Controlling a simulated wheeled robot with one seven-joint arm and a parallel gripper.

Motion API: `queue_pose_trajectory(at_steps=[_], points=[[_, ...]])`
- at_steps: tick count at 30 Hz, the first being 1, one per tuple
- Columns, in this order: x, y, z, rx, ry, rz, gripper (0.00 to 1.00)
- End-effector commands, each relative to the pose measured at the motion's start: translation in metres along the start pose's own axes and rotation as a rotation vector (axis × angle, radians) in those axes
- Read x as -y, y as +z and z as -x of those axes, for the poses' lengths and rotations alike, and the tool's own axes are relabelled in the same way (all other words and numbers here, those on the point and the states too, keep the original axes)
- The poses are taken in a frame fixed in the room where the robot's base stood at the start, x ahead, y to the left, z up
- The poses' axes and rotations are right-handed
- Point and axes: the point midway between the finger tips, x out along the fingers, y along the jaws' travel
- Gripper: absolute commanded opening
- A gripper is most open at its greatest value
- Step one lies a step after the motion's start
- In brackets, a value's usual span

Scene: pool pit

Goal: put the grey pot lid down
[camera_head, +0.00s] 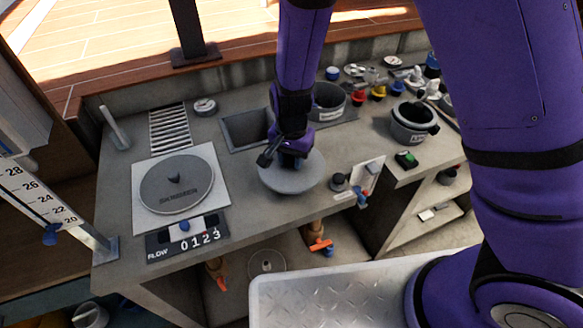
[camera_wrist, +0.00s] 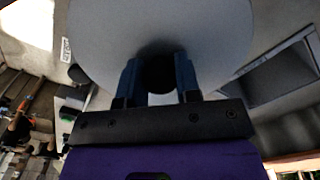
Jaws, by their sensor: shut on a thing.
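The grey pot lid (camera_head: 292,180) is a round, pale grey disc over the middle of the grey counter. My gripper (camera_head: 291,161) is above it, shut on its knob, which is mostly hidden by the fingers in the head view. In the wrist view the lid (camera_wrist: 160,30) fills the upper middle, and the blue fingers of my gripper (camera_wrist: 160,80) stand on both sides of the dark knob. The lid looks about level. I cannot tell whether it touches the counter or is a little above it.
A skimmer lid (camera_head: 177,184) on a white plate is at left, with a flow counter (camera_head: 188,236) in front. A sunken basin (camera_head: 247,129) and a round pot (camera_head: 328,101) lie behind. A dark-handled pot (camera_head: 412,122) stands right. Counter (camera_head: 243,203) is bare left of the lid.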

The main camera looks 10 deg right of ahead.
Motion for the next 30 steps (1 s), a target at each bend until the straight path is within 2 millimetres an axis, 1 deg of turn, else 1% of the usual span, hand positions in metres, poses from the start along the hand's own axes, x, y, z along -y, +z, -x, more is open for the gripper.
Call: queue_pose_trajectory(at_steps=[6, 9, 20, 21, 24, 30], points=[[-0.001, 0.000, -0.028, 0.002, 0.003, -0.001, 0.04], [-0.001, -0.001, -0.037, 0.000, 0.001, -0.002, 0.04], [0.000, 0.000, -0.041, 0.000, 0.001, -0.001, 0.04], [0.000, 0.000, -0.041, 0.000, 0.000, 0.000, 0.35], [0.000, 0.000, -0.041, 0.000, 0.000, 0.000, 0.56], [0.000, 0.000, -0.040, 0.000, 0.000, 0.000, 0.56]])
